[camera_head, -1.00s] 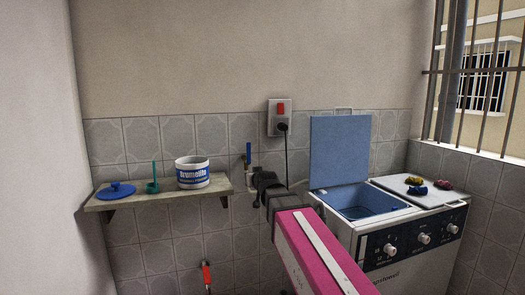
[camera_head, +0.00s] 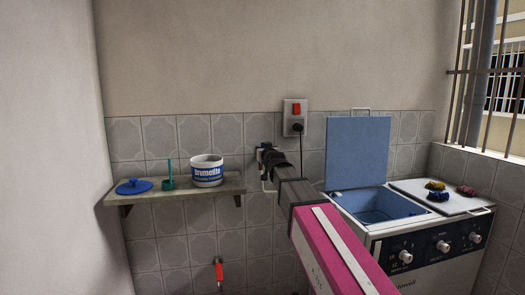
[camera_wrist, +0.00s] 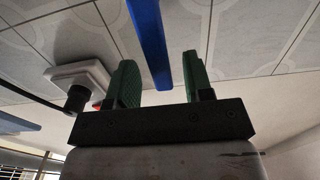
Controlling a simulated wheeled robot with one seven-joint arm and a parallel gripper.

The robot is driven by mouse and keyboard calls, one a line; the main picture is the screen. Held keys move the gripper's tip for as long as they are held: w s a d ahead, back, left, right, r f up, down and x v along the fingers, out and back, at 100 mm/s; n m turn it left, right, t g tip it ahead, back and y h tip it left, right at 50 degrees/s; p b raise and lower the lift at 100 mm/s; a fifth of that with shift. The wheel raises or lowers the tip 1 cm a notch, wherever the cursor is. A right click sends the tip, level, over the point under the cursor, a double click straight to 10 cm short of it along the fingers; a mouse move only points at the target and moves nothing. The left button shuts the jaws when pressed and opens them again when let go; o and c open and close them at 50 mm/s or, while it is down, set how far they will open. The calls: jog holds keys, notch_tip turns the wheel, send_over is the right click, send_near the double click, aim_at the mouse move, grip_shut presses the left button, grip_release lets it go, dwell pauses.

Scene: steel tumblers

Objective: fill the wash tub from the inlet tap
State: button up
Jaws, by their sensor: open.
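The wash tub (camera_head: 372,213) is the blue basin in the left half of the white machine, its blue lid (camera_head: 357,150) standing open. I cannot make out any water in it. My gripper (camera_head: 262,150) is near the tiled wall, right of the shelf, and hides most of the inlet tap in the head view. In the wrist view, the tap's long blue lever (camera_wrist: 150,35) reaches in between the green fingers of my gripper (camera_wrist: 161,65). The fingers are open, with a gap on both sides of the lever.
A shelf (camera_head: 160,200) holds a white Brumolite tub (camera_head: 207,171), a green cup-like tool (camera_head: 168,181) and a blue lid (camera_head: 134,186). A red-handled valve (camera_head: 219,270) is low on the wall. A socket (camera_head: 294,118) with a plug is above right of my gripper.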

jog(key=shift+x, duration=1.5)
grip_shut()
